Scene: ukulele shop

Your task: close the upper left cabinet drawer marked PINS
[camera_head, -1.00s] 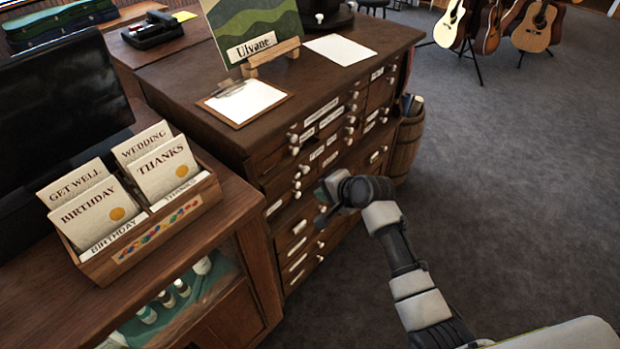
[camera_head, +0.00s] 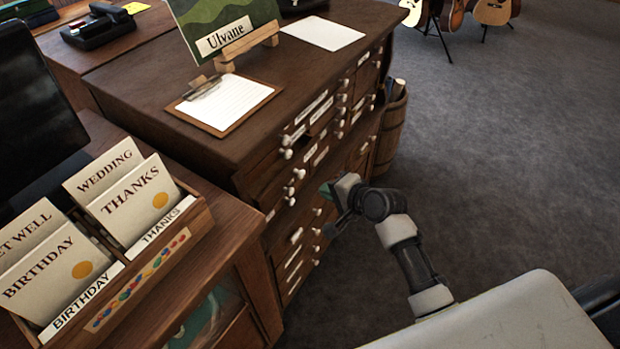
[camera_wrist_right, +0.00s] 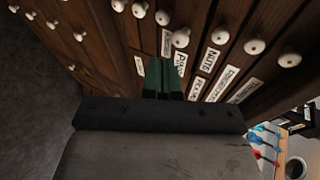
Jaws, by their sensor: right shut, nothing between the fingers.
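The wooden cabinet (camera_head: 150,90) has rows of small drawers with white knobs and white labels on its front. At its upper left, a drawer front (camera_head: 272,168) with knobs beside it seems to stand out slightly, but I cannot read PINS on any label. My right gripper (camera_head: 327,190) is in front of the cabinet's drawers, below the top rows, and is shut and empty. In the right wrist view its green fingers (camera_wrist_right: 171,76) point at labelled drawer fronts; one label reads NUTS (camera_wrist_right: 209,60). Whether they touch is unclear. My left gripper is not in view.
A counter with a card rack (camera_head: 150,270) stands close on the left. A clipboard (camera_head: 222,103), a picture on an easel (camera_head: 225,30) and a paper sheet (camera_head: 323,30) lie or stand on the cabinet top. A barrel (camera_head: 392,130) is at its right end. Grey floor is free to the right.

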